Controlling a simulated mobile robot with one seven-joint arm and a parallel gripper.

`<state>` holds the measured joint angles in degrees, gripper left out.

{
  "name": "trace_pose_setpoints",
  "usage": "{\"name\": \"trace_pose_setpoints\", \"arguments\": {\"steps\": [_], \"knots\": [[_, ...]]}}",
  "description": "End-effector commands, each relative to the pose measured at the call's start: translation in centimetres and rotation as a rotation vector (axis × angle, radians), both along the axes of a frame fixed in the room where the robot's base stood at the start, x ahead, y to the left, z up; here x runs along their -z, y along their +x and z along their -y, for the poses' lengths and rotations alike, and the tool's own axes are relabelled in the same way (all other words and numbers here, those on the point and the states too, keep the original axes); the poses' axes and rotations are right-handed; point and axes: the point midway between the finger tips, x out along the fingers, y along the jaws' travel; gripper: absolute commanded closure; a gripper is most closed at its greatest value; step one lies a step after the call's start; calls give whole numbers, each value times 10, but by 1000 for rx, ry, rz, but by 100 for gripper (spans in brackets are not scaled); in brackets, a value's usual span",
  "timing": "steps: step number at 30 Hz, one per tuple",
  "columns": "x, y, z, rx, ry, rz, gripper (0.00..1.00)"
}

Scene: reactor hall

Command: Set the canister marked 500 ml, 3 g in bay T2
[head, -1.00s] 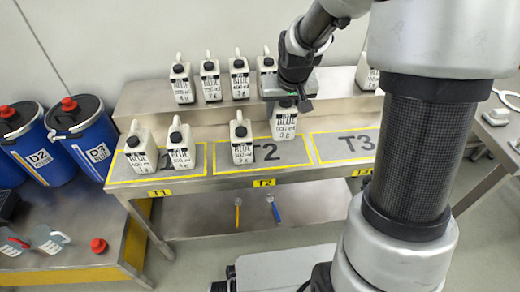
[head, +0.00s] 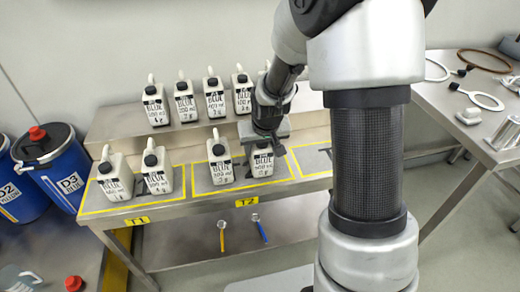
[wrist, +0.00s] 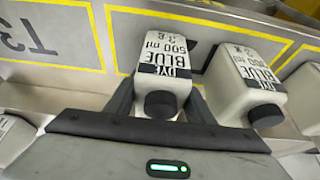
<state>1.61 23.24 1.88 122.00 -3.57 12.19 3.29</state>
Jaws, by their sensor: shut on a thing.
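My gripper (head: 264,142) is shut on a white canister (head: 262,165) with a black cap. In the wrist view the held canister (wrist: 163,75) reads DYE BLUE 500 ml 3 g, and my gripper (wrist: 160,105) has one finger on each side of it. The canister is upright inside the yellow outline of bay T2 (head: 246,201), right of another white canister (head: 219,162) in that bay. The two stand close but apart; the other also shows in the wrist view (wrist: 245,75). I cannot tell for sure whether the held base touches the bench.
Two canisters (head: 115,178) (head: 157,170) stand in bay T1 (head: 137,221). A row of canisters (head: 185,102) stands on the raised shelf behind. Bay T3 (wrist: 30,38) looks empty in the wrist view. Blue drums (head: 50,165) are at left; a side table (head: 455,105) is at right.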

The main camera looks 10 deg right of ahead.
Motion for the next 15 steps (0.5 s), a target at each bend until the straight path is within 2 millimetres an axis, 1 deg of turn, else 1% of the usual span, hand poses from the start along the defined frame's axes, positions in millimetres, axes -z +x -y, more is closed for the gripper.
{"name": "trace_pose_setpoints", "arguments": {"steps": [1,2,3,5,12,15], "knots": [[3,1,0,0,0,2,87],[3,0,0,0,0,0,50],[2,0,0,0,0,0,43],[2,0,0,0,0,0,33],[2,0,0,0,0,-1,33],[-2,0,0,0,0,0,33]]}}
